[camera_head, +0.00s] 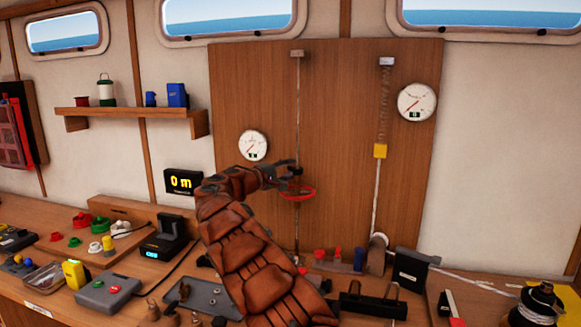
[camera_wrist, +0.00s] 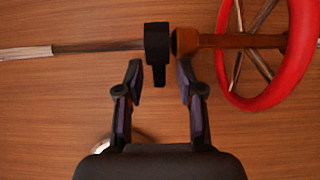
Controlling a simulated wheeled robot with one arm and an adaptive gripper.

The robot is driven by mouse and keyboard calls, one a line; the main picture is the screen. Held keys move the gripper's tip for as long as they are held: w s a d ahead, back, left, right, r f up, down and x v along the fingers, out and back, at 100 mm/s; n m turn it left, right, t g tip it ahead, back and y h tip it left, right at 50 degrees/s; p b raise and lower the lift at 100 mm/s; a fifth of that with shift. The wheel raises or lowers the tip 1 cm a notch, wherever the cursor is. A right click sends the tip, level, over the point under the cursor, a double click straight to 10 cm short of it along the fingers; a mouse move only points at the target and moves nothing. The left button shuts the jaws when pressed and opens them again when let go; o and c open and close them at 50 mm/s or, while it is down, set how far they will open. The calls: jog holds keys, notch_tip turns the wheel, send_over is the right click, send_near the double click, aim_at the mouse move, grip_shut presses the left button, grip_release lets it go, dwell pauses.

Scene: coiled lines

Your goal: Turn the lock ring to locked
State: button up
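A black ring with a short tab (camera_wrist: 157,50) sits around the thin metal rod (camera_wrist: 95,46) in the wrist view; it looks like the lock ring. The red handwheel (camera_wrist: 304,50) with its brown hub (camera_wrist: 215,41) is on the same line, just beside the ring. My gripper (camera_wrist: 161,74) is open, its two fingers apart, with the ring's tab between the fingertips in the picture. I cannot tell whether they touch it. In the head view my gripper (camera_head: 287,172) is at the rod, just above the red handwheel (camera_head: 297,193); the ring is hard to make out there.
The rod stands before a wooden wall panel (camera_head: 250,85) with a round gauge (camera_head: 253,145) at left. A spring line with a yellow block (camera_head: 380,151) hangs at right. The bench below is crowded, with a grey tray (camera_head: 203,297) and a black device (camera_head: 412,269).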

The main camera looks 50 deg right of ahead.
jog(key=shift+d, duration=0.45)
grip_shut()
